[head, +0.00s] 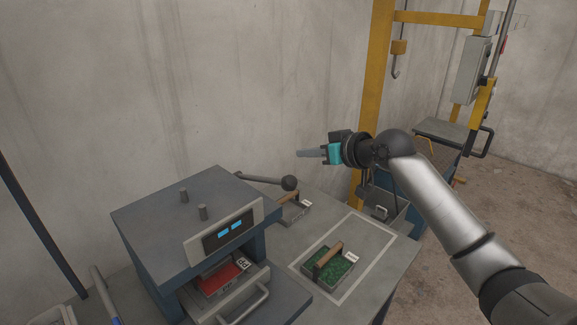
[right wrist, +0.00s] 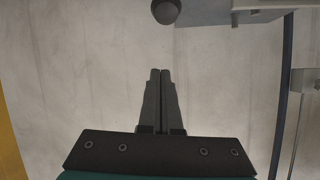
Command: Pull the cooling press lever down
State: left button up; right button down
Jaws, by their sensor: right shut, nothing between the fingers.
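The press lever is a dark rod (head: 262,179) with a black ball knob (head: 289,183). It sticks out to the right, nearly level, from behind the top of the grey press (head: 165,220). The knob also shows at the top edge of the right wrist view (right wrist: 165,11). My right gripper (head: 300,154) is shut and empty, its fingers pointing left in the head view. It appears above the knob there and apart from it; the exact gap in depth is hard to tell. My left gripper is not in view.
The press has a blue display (head: 230,228) and a front tray handle (head: 245,305) below a red piece (head: 222,278). A green-filled tray (head: 334,270) sits on the bench (head: 290,238) to its right. A yellow frame (head: 376,90) stands behind my right arm.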

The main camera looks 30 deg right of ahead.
jog(key=w+f, duration=0.1)
jog(key=w+a+f+p, duration=0.1)
jog(key=w+f, duration=0.1)
jog(key=w+a+f+p, duration=0.1)
jog(key=w+f, duration=0.1)
jog(key=shift+w+f, duration=0.1)
jog(key=shift+w, duration=0.1)
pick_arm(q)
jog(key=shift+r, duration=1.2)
pick_arm(e)
jog(key=shift+s+f, duration=0.4)
jog(key=shift+f, duration=0.1)
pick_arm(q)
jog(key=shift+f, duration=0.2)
pick_arm(e)
jog(key=shift+f, duration=0.1)
